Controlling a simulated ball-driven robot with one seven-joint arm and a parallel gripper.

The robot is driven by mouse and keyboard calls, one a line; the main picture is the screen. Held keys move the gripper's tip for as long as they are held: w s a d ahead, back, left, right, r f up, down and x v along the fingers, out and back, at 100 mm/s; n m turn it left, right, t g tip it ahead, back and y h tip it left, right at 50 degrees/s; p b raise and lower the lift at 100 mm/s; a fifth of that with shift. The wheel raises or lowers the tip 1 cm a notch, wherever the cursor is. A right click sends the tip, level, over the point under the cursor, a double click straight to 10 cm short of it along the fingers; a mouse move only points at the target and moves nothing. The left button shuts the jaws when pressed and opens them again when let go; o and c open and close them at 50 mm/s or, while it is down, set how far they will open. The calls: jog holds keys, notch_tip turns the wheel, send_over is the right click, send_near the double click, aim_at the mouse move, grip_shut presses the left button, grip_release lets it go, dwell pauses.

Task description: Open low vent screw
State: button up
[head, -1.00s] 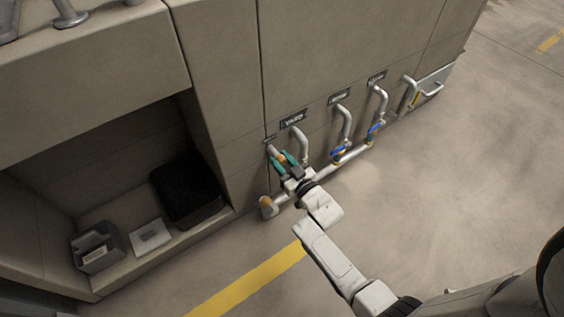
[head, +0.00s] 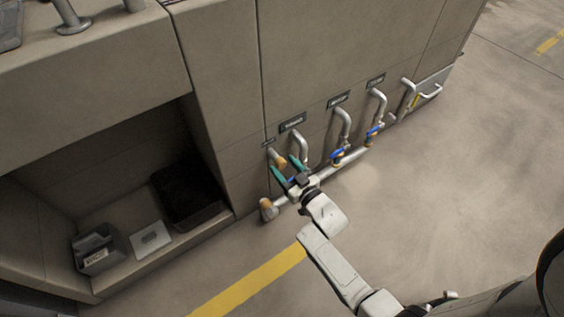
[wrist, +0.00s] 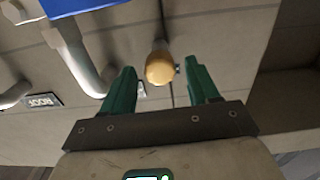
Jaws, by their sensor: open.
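A brass-coloured, rounded cap (head: 279,158) sits on the end of a short pipe at the left of the pipework. It also shows in the wrist view (wrist: 160,66), centred between the fingers and beyond their tips, with a small greenish piece at its right side. I cannot tell whether that small piece is the vent screw. My gripper (head: 282,161) has two green fingers, spread open and empty; they also show in the wrist view (wrist: 161,72). No contact with the cap is visible.
A horizontal pipe with another brass-coloured end (head: 267,205) runs low along the wall. Blue-handled valves (head: 338,154) and bent pipes stand to the right. A blue handle (wrist: 80,5) is close at upper left in the wrist view. The floor (head: 440,170) to the right is clear.

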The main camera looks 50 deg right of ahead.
jog(key=p+v, duration=0.2)
jog(key=v, duration=0.6)
jog(key=shift+s, duration=0.35)
jog(key=shift+a+r, duration=0.1)
jog(key=s+a+r+n+g+y+p, duration=0.1)
jog(key=s+a+r+g+y, duration=0.1)
jog(key=s+a+r+g, duration=0.35)
jog(key=s+a+r+n+g+y+p, duration=0.1)
jog(key=s+a+r+g+y, duration=0.15)
jog(key=s+a+g, duration=0.6)
notch_tip(320, 180, up, 34)
jog(key=d+g+p, duration=0.2)
jog(key=p, duration=3.1)
jog(key=shift+s+d+f+p, duration=0.15)
jog(key=shift+s+p, duration=0.25)
jog(key=shift+s, duration=0.1)
